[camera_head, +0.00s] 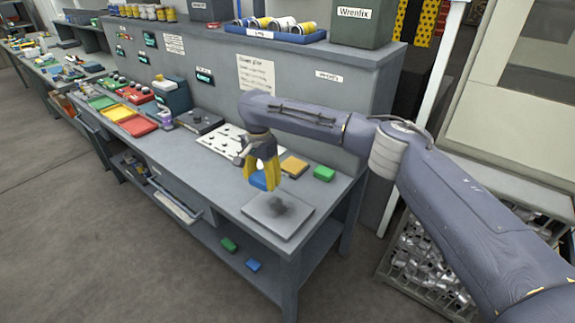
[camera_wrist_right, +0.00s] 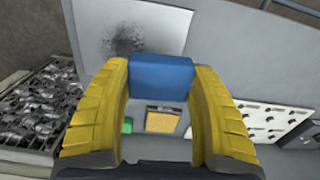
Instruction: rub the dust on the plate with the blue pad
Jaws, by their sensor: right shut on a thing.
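The plate (camera_head: 262,222) is a flat grey square near the front right end of the bench. A dark smudge of dust (camera_head: 279,207) lies around its middle; in the right wrist view the dust (camera_wrist_right: 124,41) shows on the pale plate (camera_wrist_right: 165,22). My right gripper (camera_head: 263,181) has yellow fingers shut on the blue pad (camera_head: 258,180). The pad (camera_wrist_right: 162,77) sits between the fingertips in the right wrist view. The gripper holds it above the bench, just behind the plate, apart from the dust. My left gripper is not in view.
A yellow-orange block (camera_head: 294,166) and a green block (camera_head: 324,174) lie on the bench behind the plate. A white panel with dark knobs (camera_head: 222,141) lies to the left. A crate of metal parts (camera_head: 425,262) stands right of the bench. Green and blue blocks lie on the lower shelf.

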